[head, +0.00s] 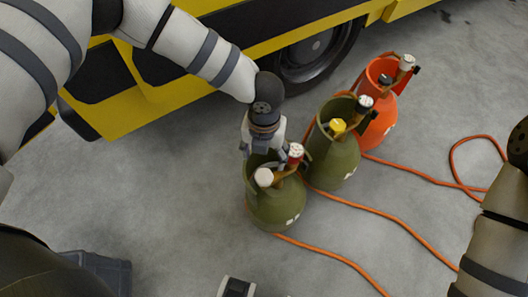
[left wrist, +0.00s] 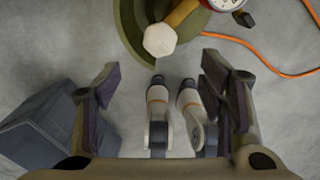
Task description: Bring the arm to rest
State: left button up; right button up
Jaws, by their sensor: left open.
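My left arm comes in from the upper left in the head view. My left gripper (head: 263,150) points down at the back of the front green cylinder (head: 275,208), close to its collar. Whether they touch cannot be told. In the left wrist view my left gripper (left wrist: 160,80) has its dark finger pads wide apart, with no cylinder between them. The green cylinder (left wrist: 128,30) lies beyond the fingertips there, with a pale knob (left wrist: 159,40) on top. My right arm enters at the right edge of the head view; its gripper is not seen.
A second green cylinder (head: 333,160) and an orange-red one (head: 381,125) stand behind to the right. An orange hose (head: 385,213) lies on the floor. A yellow and black vehicle (head: 215,40) stands behind. A dark box (head: 108,272) is lower left.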

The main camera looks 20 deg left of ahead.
pick_arm(q)
jog(key=shift+r, duration=0.4)
jog(key=s+a+n+g+p, duration=0.1)
jog(key=s+a+n, duration=0.2)
jog(key=s+n, duration=0.8)
jog(key=s+a+n+p, duration=0.1)
jog(key=s+a+n, duration=0.3)
jog(key=s+n, duration=0.6)
jog(key=s+a+r+n+g+p, duration=0.1)
jog(key=s+a+n, duration=0.3)
jog(key=s+n, duration=0.7)
jog(key=n, duration=0.3)
jog(key=shift+s+g, duration=0.3)
pick_arm(e)
jog(key=shift+t, duration=0.8)
jog(key=w+r, duration=0.4)
pick_arm(q)
jog(key=shift+w, duration=0.1)
